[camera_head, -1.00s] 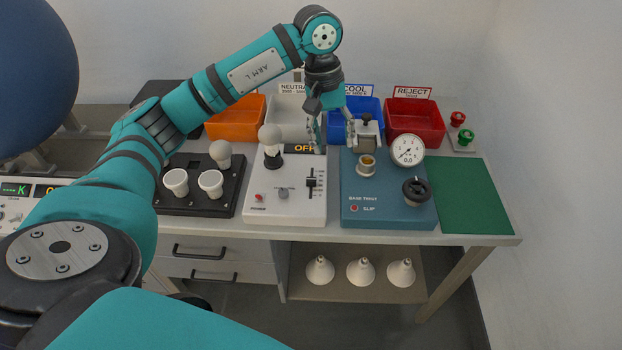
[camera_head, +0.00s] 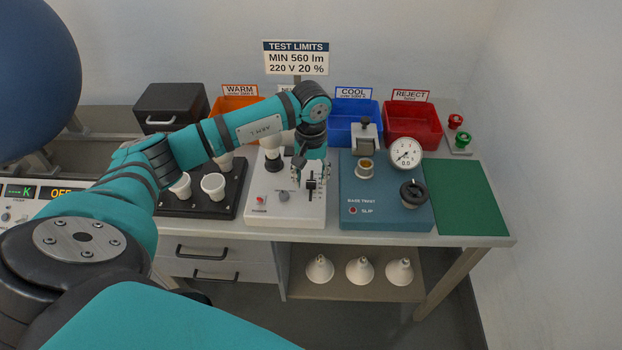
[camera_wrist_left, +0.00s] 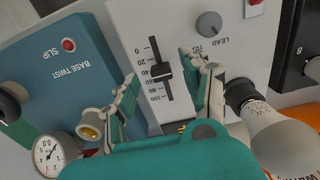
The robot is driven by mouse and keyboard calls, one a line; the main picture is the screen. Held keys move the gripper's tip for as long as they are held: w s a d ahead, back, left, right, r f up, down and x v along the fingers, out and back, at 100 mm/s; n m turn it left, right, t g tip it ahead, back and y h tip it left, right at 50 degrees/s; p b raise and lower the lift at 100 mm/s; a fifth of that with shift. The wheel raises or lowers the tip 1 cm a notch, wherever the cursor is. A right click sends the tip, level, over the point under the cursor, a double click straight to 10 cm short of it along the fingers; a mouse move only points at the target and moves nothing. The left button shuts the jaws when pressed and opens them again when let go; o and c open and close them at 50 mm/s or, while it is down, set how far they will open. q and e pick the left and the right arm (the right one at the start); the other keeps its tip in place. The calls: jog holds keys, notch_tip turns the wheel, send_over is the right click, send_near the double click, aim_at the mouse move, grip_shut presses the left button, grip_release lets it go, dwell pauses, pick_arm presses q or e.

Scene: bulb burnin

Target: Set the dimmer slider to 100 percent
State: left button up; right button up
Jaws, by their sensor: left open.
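The dimmer slider (camera_head: 311,187) is a black knob on a vertical slot at the right side of the white control box (camera_head: 262,209). In the left wrist view the slider knob (camera_wrist_left: 161,71) sits near the middle of its 0 to 100 scale, roughly between 40 and 80. The 100 end is toward the bottom of that view. My left gripper (camera_head: 312,178) is open above the slider. In the left wrist view its fingers (camera_wrist_left: 158,72) are on either side of the knob, apart from it. The right gripper is not in view.
A bulb (camera_wrist_left: 285,143) stands on the box close beside one finger. The blue base twist station (camera_head: 375,217) with its gauge (camera_head: 405,153) is just right. A grey lead knob (camera_head: 283,196) lies left of the slider. The green mat (camera_head: 470,197) is clear.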

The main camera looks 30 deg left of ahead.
aim_at(311, 184)
pick_arm(q)
jog(key=shift+f, duration=1.4)
jog(key=shift+c, duration=0.4)
grip_shut()
